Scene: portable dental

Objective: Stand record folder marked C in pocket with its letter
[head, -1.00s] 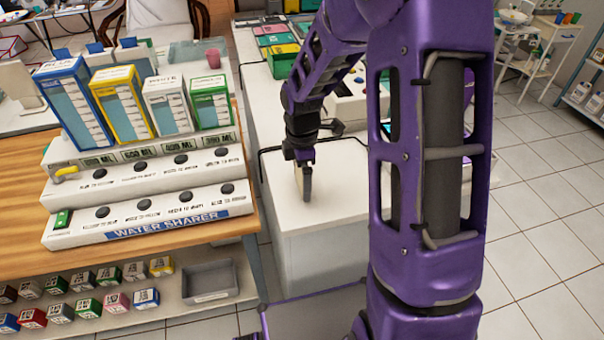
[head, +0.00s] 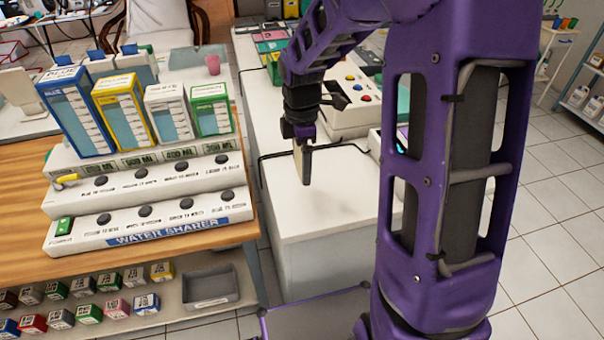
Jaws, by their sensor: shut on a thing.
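My gripper (head: 304,146) points down above the white cabinet top in the middle of the head view. Coloured flat panels (head: 272,46) in pink, green and yellow stand behind at the far end of the counter. I cannot tell whether these are folders or pockets, and no letter C is readable.
The white top (head: 335,200) under my gripper is clear. A device with coloured buttons (head: 352,100) stands behind it to the right. On the left, a wooden bench holds a stepped white water sharer (head: 165,228) and several boxes. A grey tray (head: 210,288) lies on the shelf below.

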